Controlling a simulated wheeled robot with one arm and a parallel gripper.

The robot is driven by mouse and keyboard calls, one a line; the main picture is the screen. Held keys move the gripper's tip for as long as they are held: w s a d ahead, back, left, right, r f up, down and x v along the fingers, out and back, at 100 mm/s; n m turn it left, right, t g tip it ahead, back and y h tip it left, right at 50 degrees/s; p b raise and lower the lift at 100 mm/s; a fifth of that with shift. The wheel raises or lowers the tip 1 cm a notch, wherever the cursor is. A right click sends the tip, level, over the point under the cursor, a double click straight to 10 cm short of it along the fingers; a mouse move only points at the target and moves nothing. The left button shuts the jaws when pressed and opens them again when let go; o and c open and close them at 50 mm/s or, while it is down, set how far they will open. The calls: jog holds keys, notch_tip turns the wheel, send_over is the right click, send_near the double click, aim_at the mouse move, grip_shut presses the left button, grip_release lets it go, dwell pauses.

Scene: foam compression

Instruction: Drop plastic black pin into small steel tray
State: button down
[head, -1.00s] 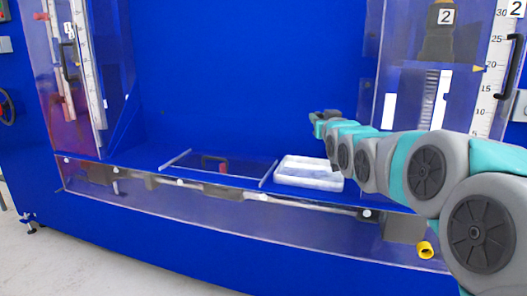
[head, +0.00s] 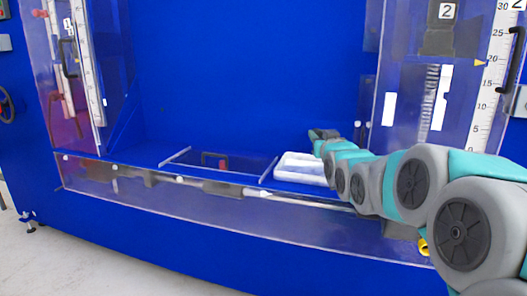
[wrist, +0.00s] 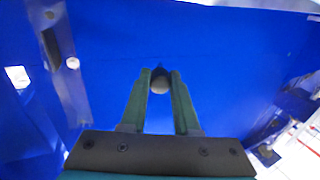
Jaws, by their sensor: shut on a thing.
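In the head view a pale, shallow tray (head: 293,168) lies on the blue floor of the bay, its right part hidden behind my arm. It is the only tray I see. My gripper (head: 322,134) shows small there, above and behind the tray's right side. In the wrist view my gripper (wrist: 160,80) has its two green fingers closed on a small rounded grey-brown piece with a dark tip, taken as the pin (wrist: 160,86). Most of the pin is hidden between the fingers, and its black colour is not clear.
A clear front panel (head: 150,184) runs along the bay's edge. A ruler panel (head: 487,90) stands at the right. A yellow ring (head: 423,246) shows beneath my arm.

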jog(key=c, duration=0.6)
grip_release()
jog(key=shift+s+d+b, duration=0.15)
jog(key=shift+s+b, duration=0.15)
jog(key=shift+s, duration=1.65)
jog(key=shift+s+d+b, duration=0.1)
jog(key=shift+s+b, duration=0.2)
jog(key=shift+s, duration=1.65)
